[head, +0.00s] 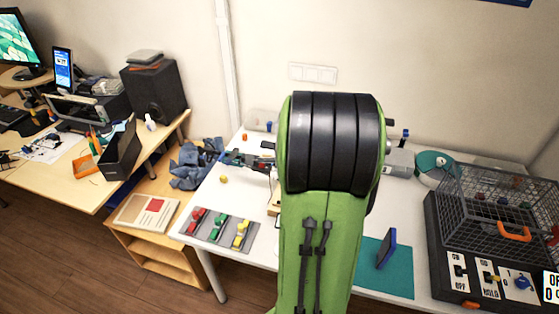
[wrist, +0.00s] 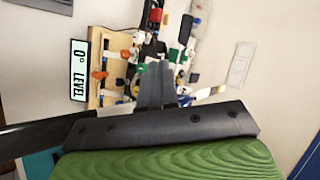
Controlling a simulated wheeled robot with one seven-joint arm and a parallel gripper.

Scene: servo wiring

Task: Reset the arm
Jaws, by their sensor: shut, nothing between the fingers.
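My gripper (wrist: 156,75) shows in the wrist view as two dark grey fingers pressed together, with nothing between them. Beyond the fingertips is a wooden board (wrist: 106,50) with red, white, blue and green parts and a sign (wrist: 79,70) reading "0° LEVEL". The fingers overlap part of this board in the picture; I cannot tell whether they touch it.
The white table (head: 255,200) carries a grey mat (head: 205,233) with red, green and yellow pieces. A teal mat (head: 398,282) with a blue upright piece (head: 386,248) lies right of my arm. A wire cage (head: 495,200) and switch panel stand far right. A wooden desk is left.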

